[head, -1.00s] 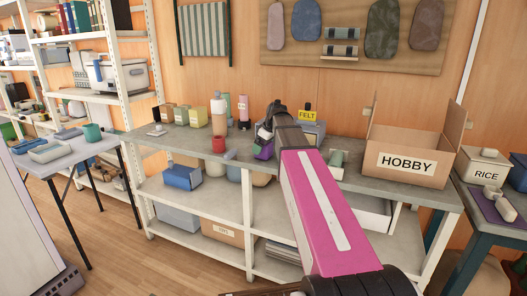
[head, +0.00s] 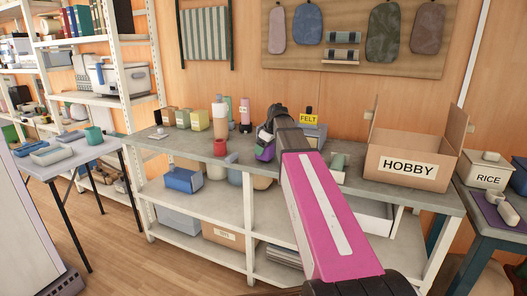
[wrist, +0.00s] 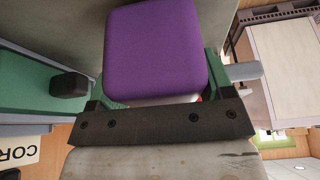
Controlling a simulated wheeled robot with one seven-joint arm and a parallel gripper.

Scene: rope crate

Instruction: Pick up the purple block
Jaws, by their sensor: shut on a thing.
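The purple block (wrist: 155,52) fills the upper middle of the wrist view, close to the camera and just beyond the dark bar of my gripper. In the head view the purple block (head: 265,154) shows as a small patch below the tip of my arm, partly hidden by it. My gripper (head: 265,140) is over the front part of the grey workbench top (head: 350,182) and is shut on the block. Its fingertips are mostly hidden in both views, and I cannot tell whether the block is clear of the bench.
A cardboard HOBBY box (head: 408,168) stands at the bench's right end. A FELT box (head: 309,128) is just right of my gripper.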

